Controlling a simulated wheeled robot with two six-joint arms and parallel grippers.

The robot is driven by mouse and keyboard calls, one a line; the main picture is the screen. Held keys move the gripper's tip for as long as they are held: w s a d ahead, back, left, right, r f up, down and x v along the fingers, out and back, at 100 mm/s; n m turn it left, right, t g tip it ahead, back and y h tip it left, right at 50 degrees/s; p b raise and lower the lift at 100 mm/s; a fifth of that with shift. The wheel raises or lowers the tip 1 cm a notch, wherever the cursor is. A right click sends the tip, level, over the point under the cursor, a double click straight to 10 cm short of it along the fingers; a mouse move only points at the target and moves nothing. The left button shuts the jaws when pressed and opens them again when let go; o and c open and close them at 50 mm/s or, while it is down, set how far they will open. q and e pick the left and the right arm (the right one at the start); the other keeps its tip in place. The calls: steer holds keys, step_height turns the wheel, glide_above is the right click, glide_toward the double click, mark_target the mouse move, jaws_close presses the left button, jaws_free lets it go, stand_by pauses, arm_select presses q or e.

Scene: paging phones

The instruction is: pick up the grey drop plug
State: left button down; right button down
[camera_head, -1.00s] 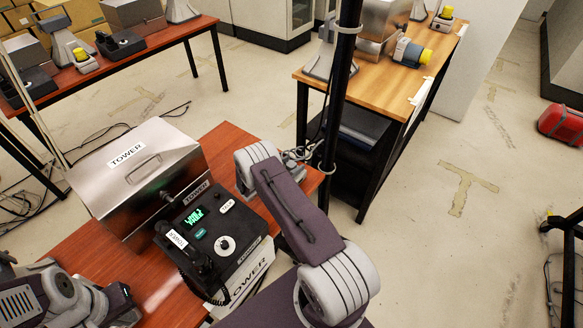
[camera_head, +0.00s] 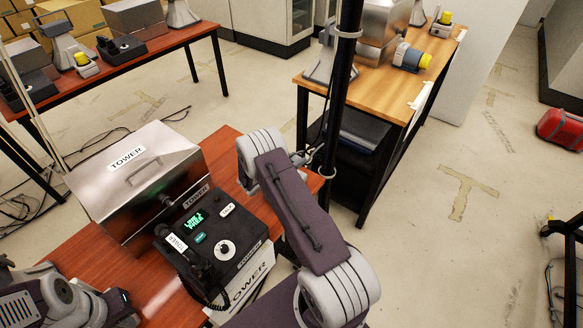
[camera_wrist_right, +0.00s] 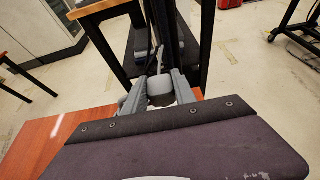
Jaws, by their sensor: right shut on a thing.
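My right gripper (camera_wrist_right: 160,90) is shut on the grey drop plug (camera_wrist_right: 160,86), a short pale grey cylinder between its two grey fingers in the right wrist view. In the head view this gripper (camera_head: 308,160) is beyond the bent right arm, at the far right edge of the red-brown table, close to a black upright pole. The plug is too small and covered there to make out clearly. At the lower left only links of my left arm show; its fingers are not in the picture.
A metal TOWER box (camera_head: 140,170) and a black TOWER phone unit (camera_head: 222,245) with handset stand on the red-brown table (camera_head: 80,260). The black pole (camera_head: 340,90) rises close to the right gripper. A wooden table (camera_head: 440,60) stands behind it.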

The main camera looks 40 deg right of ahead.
steer(key=s+d+r+b, duration=0.1)
steer(key=s+d+r, duration=0.4)
steer(key=d, duration=0.3)
steer(key=shift+s+d+r, duration=0.2)
steer(key=shift+s+r, duration=0.15)
steer(key=shift+r, duration=0.1)
